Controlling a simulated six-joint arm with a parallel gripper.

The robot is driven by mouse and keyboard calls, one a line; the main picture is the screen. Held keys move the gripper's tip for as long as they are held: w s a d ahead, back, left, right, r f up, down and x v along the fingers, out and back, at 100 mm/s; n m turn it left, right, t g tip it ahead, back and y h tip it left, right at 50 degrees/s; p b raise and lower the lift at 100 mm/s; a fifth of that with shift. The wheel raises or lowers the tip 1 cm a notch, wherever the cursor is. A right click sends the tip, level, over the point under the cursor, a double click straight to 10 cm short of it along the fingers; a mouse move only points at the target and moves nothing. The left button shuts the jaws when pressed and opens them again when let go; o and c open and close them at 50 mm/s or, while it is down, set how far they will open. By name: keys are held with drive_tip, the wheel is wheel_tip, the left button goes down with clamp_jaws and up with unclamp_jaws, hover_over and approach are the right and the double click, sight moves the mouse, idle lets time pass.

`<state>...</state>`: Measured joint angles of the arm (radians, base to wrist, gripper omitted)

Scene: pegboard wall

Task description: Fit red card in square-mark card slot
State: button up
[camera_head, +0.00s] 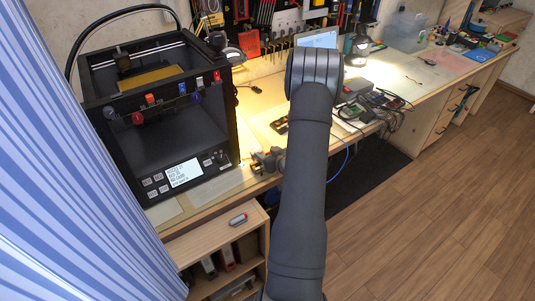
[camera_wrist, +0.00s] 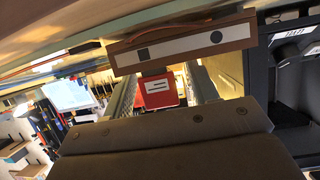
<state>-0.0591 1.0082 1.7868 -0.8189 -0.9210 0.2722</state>
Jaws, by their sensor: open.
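In the wrist view, a brown card holder (camera_wrist: 182,43) spans the upper middle. Its pale front bears a dark square mark (camera_wrist: 143,53) on the left and a dark round mark (camera_wrist: 216,36) on the right. The red card (camera_wrist: 158,91), with a white label, stands upright against the holder's edge at the square mark. It appears seated there, though its inserted end is hidden. My gripper (camera_wrist: 160,78) is open, with one finger on each side of the card and gaps between. In the head view, my gripper (camera_head: 268,160) is small at the bench's front edge; the card cannot be made out.
A black 3D printer (camera_head: 160,110) stands left of my gripper in the head view. Cables and electronics (camera_head: 375,105) lie to the right on the bench. The floor at right is clear.

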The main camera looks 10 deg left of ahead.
drive_tip(key=v, duration=1.7)
drive_tip(key=shift+d, duration=0.15)
drive_tip(key=x, duration=1.7)
drive_tip(key=shift+w+a+r, duration=0.1)
drive_tip(key=shift+a, duration=0.15)
drive_tip(key=shift+r, duration=0.2)
drive_tip(key=shift+d, duration=0.1)
